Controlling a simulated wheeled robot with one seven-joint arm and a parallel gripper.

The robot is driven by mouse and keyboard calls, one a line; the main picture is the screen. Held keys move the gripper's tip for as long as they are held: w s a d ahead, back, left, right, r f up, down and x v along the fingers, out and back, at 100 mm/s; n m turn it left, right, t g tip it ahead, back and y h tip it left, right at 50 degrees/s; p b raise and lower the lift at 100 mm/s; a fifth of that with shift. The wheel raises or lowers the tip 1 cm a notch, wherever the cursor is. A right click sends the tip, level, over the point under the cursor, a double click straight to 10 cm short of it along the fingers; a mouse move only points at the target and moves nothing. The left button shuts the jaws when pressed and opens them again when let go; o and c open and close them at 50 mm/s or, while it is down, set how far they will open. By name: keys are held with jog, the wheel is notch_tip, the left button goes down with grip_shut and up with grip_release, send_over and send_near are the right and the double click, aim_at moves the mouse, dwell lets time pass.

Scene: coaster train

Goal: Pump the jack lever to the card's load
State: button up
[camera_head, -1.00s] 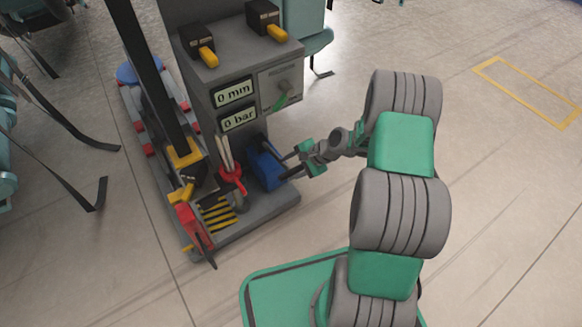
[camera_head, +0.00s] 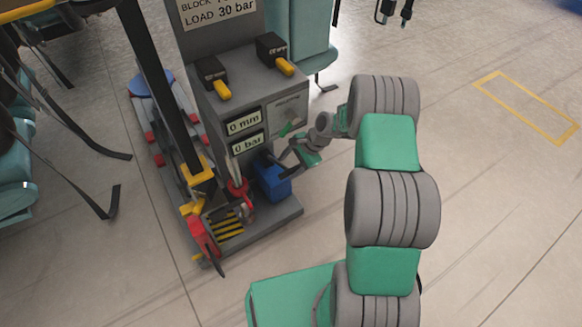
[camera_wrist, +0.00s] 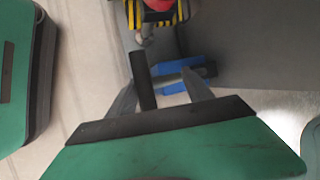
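The grey jack stand shows a card (camera_head: 219,12) reading LOAD 30 bar. Below it, one display (camera_head: 244,123) reads 0 mm and another (camera_head: 247,143) reads 0 bar. A blue block (camera_head: 272,182) sits on the stand's base; blue parts also show in the wrist view (camera_wrist: 180,68). My gripper (camera_head: 284,162) is at the block's upper right. In the wrist view, my gripper's fingers (camera_wrist: 160,88) are spread. A dark bar (camera_wrist: 141,78), perhaps the lever's grip, lies between them near the left finger. I cannot tell whether it touches.
Two black boxes with yellow handles (camera_head: 222,90) (camera_head: 285,67) sit on the stand's ledge. A red part (camera_head: 203,237) stands at the base's front left, beside yellow-black stripes (camera_head: 228,226). Teal seats (camera_head: 15,170) are at the left.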

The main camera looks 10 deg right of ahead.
jog(key=o, duration=0.3)
jog(key=shift+s+d, duration=0.1)
jog(key=shift+d, duration=0.05)
jog(key=p+v, duration=0.1)
jog(key=v, duration=0.2)
jog(key=p+v, duration=0.1)
jog(key=v, duration=0.2)
jog(key=shift+s+d+f+p, duration=0.1)
jog(key=shift+d+f+p, duration=0.15)
jog(key=shift+d+p, duration=0.05)
jog(key=s+d+p, duration=0.1)
jog(key=s+d, duration=0.3)
jog(key=d, duration=0.6)
jog(key=shift+f+p, duration=0.25)
jog(key=shift+p, duration=0.05)
jog(key=shift+d, duration=0.1)
